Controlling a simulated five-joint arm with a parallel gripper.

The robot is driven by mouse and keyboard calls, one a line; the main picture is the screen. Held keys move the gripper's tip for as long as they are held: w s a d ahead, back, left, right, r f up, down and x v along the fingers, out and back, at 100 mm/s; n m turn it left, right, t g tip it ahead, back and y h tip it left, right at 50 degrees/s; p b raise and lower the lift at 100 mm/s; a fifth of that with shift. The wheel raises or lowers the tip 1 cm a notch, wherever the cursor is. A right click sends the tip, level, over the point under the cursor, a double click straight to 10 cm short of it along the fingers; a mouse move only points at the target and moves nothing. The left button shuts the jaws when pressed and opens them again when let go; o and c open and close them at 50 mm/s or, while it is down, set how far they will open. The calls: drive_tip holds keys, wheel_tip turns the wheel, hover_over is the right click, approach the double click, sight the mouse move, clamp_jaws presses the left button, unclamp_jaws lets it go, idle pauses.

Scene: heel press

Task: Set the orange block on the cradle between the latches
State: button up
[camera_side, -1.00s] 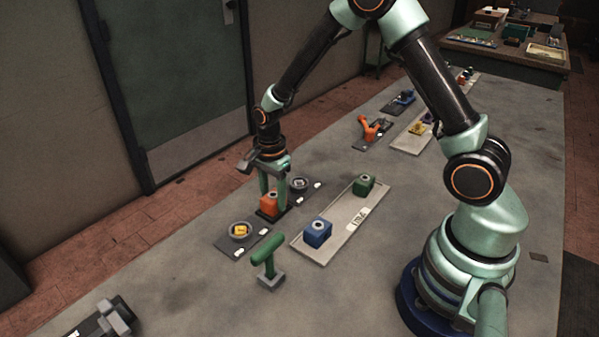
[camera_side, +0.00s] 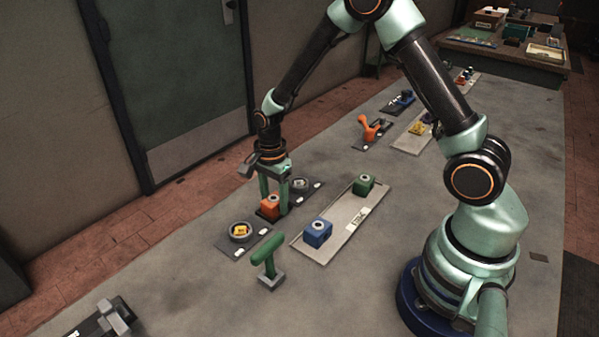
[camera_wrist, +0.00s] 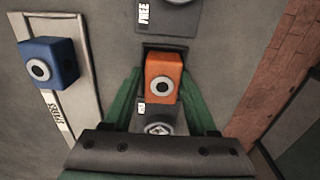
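The orange block (camera_side: 269,207) has a pale ring on one face and is upright. It is at the dark cradle, between two plates with round dishes. In the wrist view the orange block (camera_wrist: 163,78) lies between the finger ends, and the cradle's dark edge (camera_wrist: 165,46) shows beyond it. My gripper (camera_side: 274,208) points down at the block. In the wrist view my gripper (camera_wrist: 161,85) has its green fingers apart, with a small gap visible beside the block. The block's underside is hidden, so its exact seating cannot be told.
A pale tray (camera_side: 340,223) carries a blue block (camera_side: 317,233) and a green block (camera_side: 364,185). A green T-shaped handle (camera_side: 268,262) stands in front. A FREE label (camera_wrist: 144,13) shows.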

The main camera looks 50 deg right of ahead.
drive_tip(key=shift+w+r, duration=0.1)
drive_tip(key=shift+w, duration=0.2)
wheel_tip(320, 180, up, 12)
drive_tip(key=shift+s, duration=0.2)
idle(0.3)
drive_tip(key=s+r+n+t, duration=0.5)
drive_tip(key=s+r+n, duration=0.6)
drive_tip(key=n, duration=0.7)
drive_tip(key=shift+s+r+t, duration=0.4)
drive_tip(key=shift+s, duration=0.55)
